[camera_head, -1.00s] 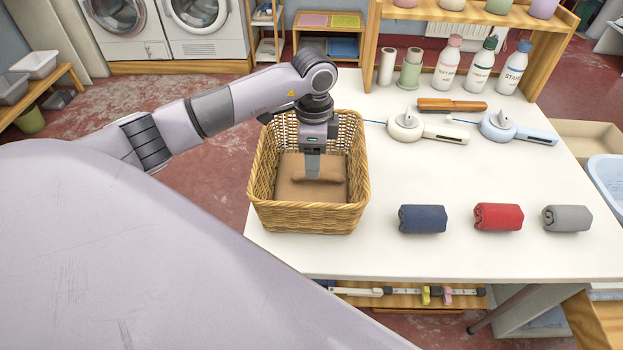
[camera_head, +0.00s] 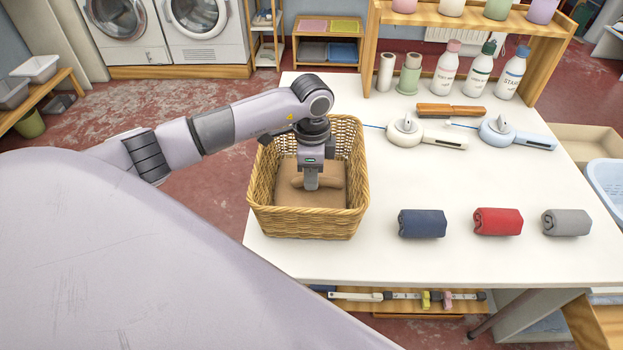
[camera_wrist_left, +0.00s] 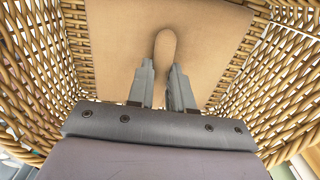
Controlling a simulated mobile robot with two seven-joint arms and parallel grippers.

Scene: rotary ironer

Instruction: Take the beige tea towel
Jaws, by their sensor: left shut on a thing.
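The beige tea towel (camera_head: 327,177) is a small roll lying on the tan bottom of the wicker basket (camera_head: 307,221). My left gripper (camera_head: 311,184) reaches down into the basket and is shut on the roll. In the left wrist view the towel (camera_wrist_left: 165,48) runs between the two fingers of the left gripper (camera_wrist_left: 162,80), with its rounded end showing beyond them. The towel looks low, at or near the basket bottom; I cannot tell whether it touches. My right gripper is not in view.
Rolled navy (camera_head: 422,223), red (camera_head: 498,221) and grey (camera_head: 566,222) towels lie in a row on the white table (camera_head: 400,260). Two irons (camera_head: 405,131) (camera_head: 500,131), a brown brush (camera_head: 450,110) and several bottles stand further back. The table middle is clear.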

